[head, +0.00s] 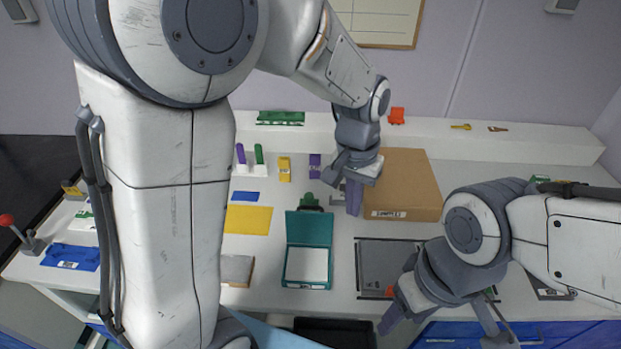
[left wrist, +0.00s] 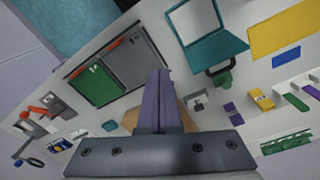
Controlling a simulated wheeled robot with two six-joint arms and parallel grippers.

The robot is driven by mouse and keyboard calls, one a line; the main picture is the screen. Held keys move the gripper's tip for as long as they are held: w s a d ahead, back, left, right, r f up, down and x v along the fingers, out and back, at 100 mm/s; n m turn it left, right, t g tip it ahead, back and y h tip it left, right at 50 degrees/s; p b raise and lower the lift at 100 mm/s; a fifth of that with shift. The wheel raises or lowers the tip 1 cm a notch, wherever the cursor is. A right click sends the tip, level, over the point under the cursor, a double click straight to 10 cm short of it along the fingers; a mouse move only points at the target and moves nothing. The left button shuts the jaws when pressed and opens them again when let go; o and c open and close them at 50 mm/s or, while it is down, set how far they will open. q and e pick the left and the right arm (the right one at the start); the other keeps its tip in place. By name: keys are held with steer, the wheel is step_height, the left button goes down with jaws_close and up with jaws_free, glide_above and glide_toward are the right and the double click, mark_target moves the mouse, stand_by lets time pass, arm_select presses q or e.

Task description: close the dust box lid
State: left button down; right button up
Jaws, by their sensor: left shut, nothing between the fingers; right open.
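The teal box (head: 287,268), which looks like the dust box, stands open on the bench, with a pale inside. Its teal lid (head: 309,228) is swung back at the far side. The box (left wrist: 190,12) and its lid (left wrist: 218,48) also show at the top of the left wrist view, the box cut off by the edge. My left gripper (head: 354,198) is shut and empty, apart from the lid and to its right. Its purple fingers (left wrist: 160,100) are together in the left wrist view. My right gripper (head: 440,325) is open and empty at the front right.
A cardboard box (head: 408,175) stands behind and right of my left gripper. A grey tray (head: 375,262) lies right of the teal box. A yellow sheet (head: 248,219) lies to its left. Small coloured items line the bench's back.

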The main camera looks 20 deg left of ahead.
mark_target(310, 222)
arm_select(q)
steer(key=w+a+f+n+p, duration=0.1)
steer(key=w+a+f+n, duration=0.1)
steer(key=w+a, duration=0.5)
steer(key=w+a+f+n+p, duration=0.1)
steer(key=w+a+f+n, duration=0.15)
steer(key=w+a, duration=0.45)
steer(key=s+f+p, duration=0.3)
steer(key=f+p, duration=0.2)
steer(key=f, duration=0.3)
steer(key=shift+s+d+f, duration=0.3)
steer(key=shift+d+f, duration=0.1)
steer(key=shift+d, duration=0.05)
